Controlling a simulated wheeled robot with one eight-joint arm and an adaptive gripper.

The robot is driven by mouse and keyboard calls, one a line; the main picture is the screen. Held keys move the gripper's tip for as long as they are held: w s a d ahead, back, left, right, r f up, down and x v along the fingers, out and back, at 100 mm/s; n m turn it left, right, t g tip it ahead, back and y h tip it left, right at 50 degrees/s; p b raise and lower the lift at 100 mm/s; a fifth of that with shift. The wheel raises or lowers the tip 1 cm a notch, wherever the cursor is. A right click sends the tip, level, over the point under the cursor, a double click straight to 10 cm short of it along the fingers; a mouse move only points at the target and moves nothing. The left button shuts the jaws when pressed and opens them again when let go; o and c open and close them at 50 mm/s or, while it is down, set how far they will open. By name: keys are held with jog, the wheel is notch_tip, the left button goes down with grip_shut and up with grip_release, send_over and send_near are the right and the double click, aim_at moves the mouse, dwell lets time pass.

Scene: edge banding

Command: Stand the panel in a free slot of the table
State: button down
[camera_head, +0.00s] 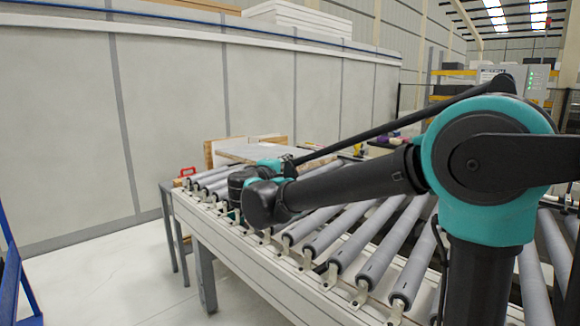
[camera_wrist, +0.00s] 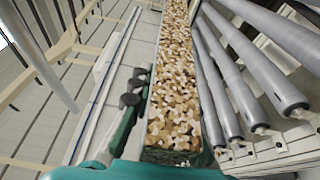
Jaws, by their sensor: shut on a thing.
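The panel (camera_wrist: 178,85) shows in the wrist view as a long strip of speckled brown chipboard edge, running from the bottom middle to the top. My gripper (camera_wrist: 165,125) is shut on it, with a dark and teal finger along its left side. The other finger is mostly hidden. In the head view my gripper (camera_head: 262,172) is at the far end of the roller conveyor, partly hidden by my arm. A grey-topped board (camera_head: 240,152) shows just beyond it; I cannot tell whether it is the held panel. No table slot shows clearly.
Grey rollers (camera_wrist: 235,75) run along the panel's right side. A pale wooden frame (camera_wrist: 65,47) with bars stands at the upper left of the wrist view. The conveyor's side rail (camera_head: 255,262) borders clear white floor (camera_head: 130,270). A long grey wall (camera_head: 170,90) stands behind.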

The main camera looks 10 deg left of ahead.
jog(key=shift+r, duration=0.1)
jog(key=g, duration=0.1)
jog(key=r+g+y, duration=0.1)
jog(key=g, duration=0.1)
jog(key=shift+r, duration=0.15)
jog(key=g, duration=0.1)
jog(key=r+g+y, duration=0.1)
jog(key=g, duration=0.2)
jog(key=shift+w+d+r+g, duration=0.1)
jog(key=shift+r+g, duration=0.2)
jog(key=shift+g, duration=0.1)
jog(key=g, duration=0.1)
jog(key=r+g+y, duration=0.1)
jog(key=g, duration=0.3)
jog(key=shift+r+y, duration=0.4)
jog(key=g, duration=0.1)
jog(key=r+g, duration=0.1)
jog(key=shift+g+y, duration=0.3)
jog(key=shift+y, duration=0.1)
